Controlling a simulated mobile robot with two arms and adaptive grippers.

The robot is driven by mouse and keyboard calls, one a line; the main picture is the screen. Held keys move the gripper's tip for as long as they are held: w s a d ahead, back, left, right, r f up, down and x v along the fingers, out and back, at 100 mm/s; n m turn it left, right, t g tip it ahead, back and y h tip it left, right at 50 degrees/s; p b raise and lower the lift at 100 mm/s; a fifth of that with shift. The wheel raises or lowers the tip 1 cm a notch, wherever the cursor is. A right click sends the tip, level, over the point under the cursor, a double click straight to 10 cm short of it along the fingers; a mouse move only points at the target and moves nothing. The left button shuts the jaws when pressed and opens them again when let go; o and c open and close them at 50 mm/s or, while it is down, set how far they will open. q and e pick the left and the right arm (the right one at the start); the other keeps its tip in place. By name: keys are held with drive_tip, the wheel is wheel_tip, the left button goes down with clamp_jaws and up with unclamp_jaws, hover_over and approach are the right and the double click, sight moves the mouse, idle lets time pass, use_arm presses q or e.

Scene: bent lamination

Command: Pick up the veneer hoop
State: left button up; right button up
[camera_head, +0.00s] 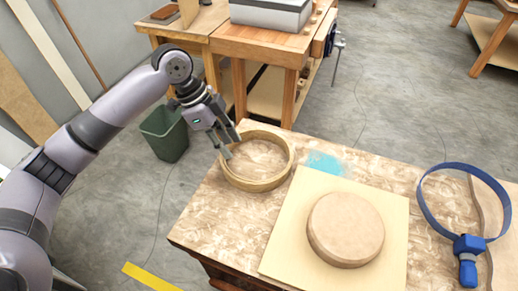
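The veneer hoop (258,184) is a pale wooden ring lying flat at the far left corner of the workbench. My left gripper (232,149) reaches down from the upper left to the hoop's left rim. Its two fingers are apart, and their tips overlap the rim in the picture. I cannot tell whether they touch the rim or sit around its wall. My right gripper is not in view.
A round wooden form (345,229) sits on a pale square board (285,258) on the workbench (215,221). A blue band clamp (468,247) lies at the right. A green bin (165,134) stands on the floor. Another bench (262,42) is behind.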

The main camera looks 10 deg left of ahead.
sight(254, 183)
use_arm(q)
drive_tip(key=x, duration=0.2)
drive_tip(key=p+x, duration=0.1)
drive_tip(key=x, duration=0.1)
drive_tip(key=s+x, duration=0.1)
drive_tip(key=x, duration=0.2)
drive_tip(key=shift+d, duration=0.15)
drive_tip(key=p+x, duration=0.1)
drive_tip(key=x, duration=0.3)
drive_tip(key=shift+w+f, duration=0.1)
drive_tip(key=shift+w, duration=0.1)
drive_tip(key=shift+d+f, duration=0.15)
drive_tip(key=shift+f, duration=0.1)
drive_tip(key=p+x, duration=0.1)
drive_tip(key=x, duration=0.2)
drive_tip(key=shift+w+d+f, duration=0.1)
drive_tip(key=shift+f, duration=0.15)
drive_tip(key=shift+d+f+p, duration=0.25)
drive_tip(key=shift+f+p, duration=0.05)
drive_tip(key=shift+f, duration=0.3)
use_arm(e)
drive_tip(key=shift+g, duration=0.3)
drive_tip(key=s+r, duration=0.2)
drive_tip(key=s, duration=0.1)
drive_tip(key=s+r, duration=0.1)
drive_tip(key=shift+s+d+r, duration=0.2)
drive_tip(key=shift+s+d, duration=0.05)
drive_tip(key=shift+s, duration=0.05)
